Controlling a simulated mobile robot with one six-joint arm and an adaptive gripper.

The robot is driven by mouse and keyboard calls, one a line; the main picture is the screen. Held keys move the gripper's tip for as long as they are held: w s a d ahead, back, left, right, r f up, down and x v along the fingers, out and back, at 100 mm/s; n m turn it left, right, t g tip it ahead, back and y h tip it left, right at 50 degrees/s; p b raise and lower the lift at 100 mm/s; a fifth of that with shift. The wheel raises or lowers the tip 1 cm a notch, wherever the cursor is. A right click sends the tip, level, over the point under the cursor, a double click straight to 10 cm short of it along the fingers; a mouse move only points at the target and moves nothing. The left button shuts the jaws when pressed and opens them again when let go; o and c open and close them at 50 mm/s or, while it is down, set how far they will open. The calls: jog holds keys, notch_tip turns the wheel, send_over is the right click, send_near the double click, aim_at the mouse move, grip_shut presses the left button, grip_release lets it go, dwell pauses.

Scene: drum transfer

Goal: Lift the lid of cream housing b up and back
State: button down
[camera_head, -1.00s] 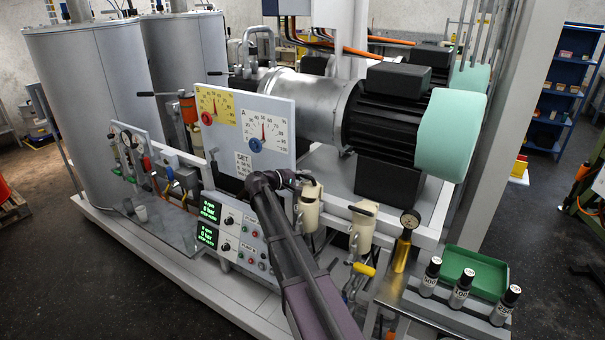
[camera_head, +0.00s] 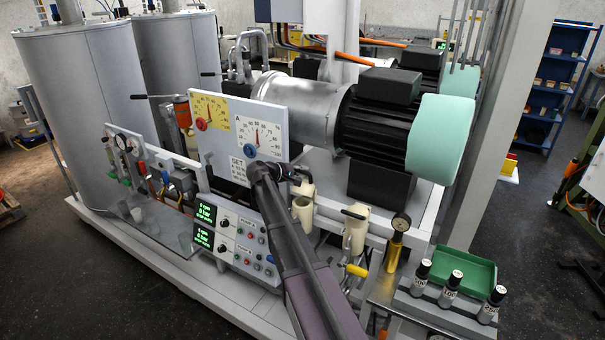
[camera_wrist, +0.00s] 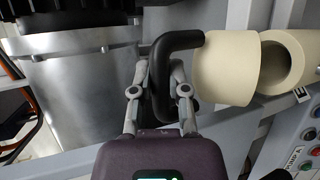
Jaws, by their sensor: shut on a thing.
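My gripper (camera_wrist: 160,92) is shut on the black bent handle (camera_wrist: 180,42) of a cream lid (camera_wrist: 226,68). In the wrist view the cream housing (camera_wrist: 296,58) lies just right of the lid, its round mouth open and dark inside. The lid is off the mouth and slightly overlaps it in the picture. In the head view my gripper (camera_head: 286,172) is by the left of two cream housings (camera_head: 302,212), with the lid (camera_head: 306,189) above it. No letter marking it as b is readable. The fingertips are partly hidden by my arm there.
A second cream housing (camera_head: 356,232) with a black handle on top stands to the right. The gauge board (camera_head: 222,150) is close on the left, and the motor (camera_head: 378,140) is behind. A brass gauge post (camera_head: 396,245) and a green tray (camera_head: 462,268) are farther right.

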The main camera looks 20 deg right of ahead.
jog(key=c, duration=0.9)
grip_release()
jog(key=shift+s, duration=0.1)
jog(key=shift+r, duration=0.1)
jog(key=shift+s+a+r+m+g+p, duration=0.3)
jog(key=shift+s+a+m+p, duration=0.15)
jog(key=shift+p, duration=0.25)
jog(key=s+a+f+m+y+b, duration=0.1)
jog(key=s+a+f+y, duration=0.3)
jog(key=s+a, duration=0.3)
jog(key=s+a+f+m+g+y, duration=0.1)
jog(key=s+a+f+y, duration=0.4)
jog(key=s, duration=0.8)
jog(key=s+a+f+m+g+y+b, duration=0.1)
jog(key=s+a+f+y, duration=0.3)
jog(key=s+a, duration=0.6)
jog(key=shift+s+a+f+y+b, duration=0.2)
jog(key=shift+s+f+y+b, duration=0.15)
jog(key=shift+s+f, duration=0.35)
